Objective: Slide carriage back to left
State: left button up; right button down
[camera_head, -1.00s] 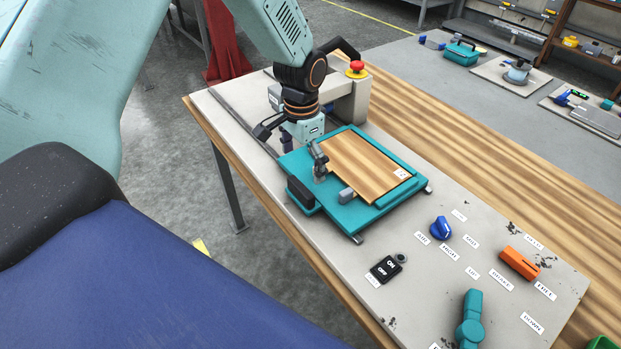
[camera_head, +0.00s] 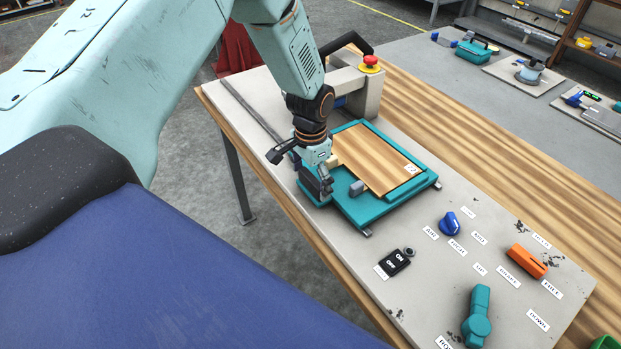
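The carriage (camera_head: 388,205) is a flat teal tray bearing a wooden board (camera_head: 378,163), on the pale bench panel below the press frame. A dark handle (camera_head: 311,186) sits at its near left edge, partly hidden. My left gripper (camera_head: 325,190) is over that edge, pointing down, right at the handle. Its fingers overlap the handle in the picture. I cannot tell whether they touch it or are closed around it. My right gripper is out of view.
The press frame (camera_head: 369,95) with a red stop button (camera_head: 370,61) stands behind the carriage. A slot (camera_head: 250,109) runs along the panel's left side. An ON/OFF switch (camera_head: 395,262), a blue knob (camera_head: 449,225), an orange switch (camera_head: 527,261) and a teal lever (camera_head: 477,318) are in front.

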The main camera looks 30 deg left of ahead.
pick_arm(q)
jog(key=shift+w+d+f, duration=0.1)
jog(key=shift+w+d, duration=0.05)
jog(key=shift+w, duration=0.1)
jog(key=shift+c, duration=1.4)
jog(key=shift+s, duration=0.1)
jog(key=c, duration=1)
